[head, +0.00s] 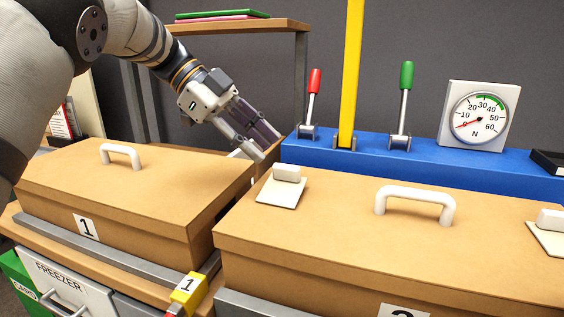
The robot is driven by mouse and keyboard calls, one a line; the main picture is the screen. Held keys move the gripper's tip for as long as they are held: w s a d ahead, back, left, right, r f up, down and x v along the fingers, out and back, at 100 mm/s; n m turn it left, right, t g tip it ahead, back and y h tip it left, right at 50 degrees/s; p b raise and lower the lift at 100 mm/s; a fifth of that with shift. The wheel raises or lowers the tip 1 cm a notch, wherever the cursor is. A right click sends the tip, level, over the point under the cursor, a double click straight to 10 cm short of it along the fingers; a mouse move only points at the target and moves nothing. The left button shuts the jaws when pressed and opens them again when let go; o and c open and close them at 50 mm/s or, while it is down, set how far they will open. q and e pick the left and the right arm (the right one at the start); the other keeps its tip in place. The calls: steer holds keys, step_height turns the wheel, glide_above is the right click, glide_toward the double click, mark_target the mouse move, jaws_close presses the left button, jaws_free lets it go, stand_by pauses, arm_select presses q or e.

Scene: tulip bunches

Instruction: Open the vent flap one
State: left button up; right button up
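The box marked 1 (130,180) stands at the left, its lid closed and a white handle (121,156) on top. My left gripper (268,147) points down to the right behind this box's back right corner. Its two fingers are apart, with a dark purplish area between them; I cannot tell whether that is a thing or background. A small pale piece (238,153) shows beside the lower fingertip, mostly hidden; I cannot tell whether it is vent flap one. A cream flap with a white block (282,187) lies flat on the neighbouring box. My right gripper is out of view.
The neighbouring box (340,235) has a white handle and another flap (549,231) at right. Behind it, a blue base (330,157) carries red and green levers, a yellow post (350,80) and a dial (480,115). A yellow tag (188,287) sits between the boxes.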

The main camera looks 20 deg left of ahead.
mark_target(282, 165)
arm_select(q)
steer(key=x, duration=0.6)
steer(key=shift+w+d+f, duration=0.1)
steer(key=shift+d+f, duration=0.1)
steer(key=shift+f, duration=0.05)
jaws_close()
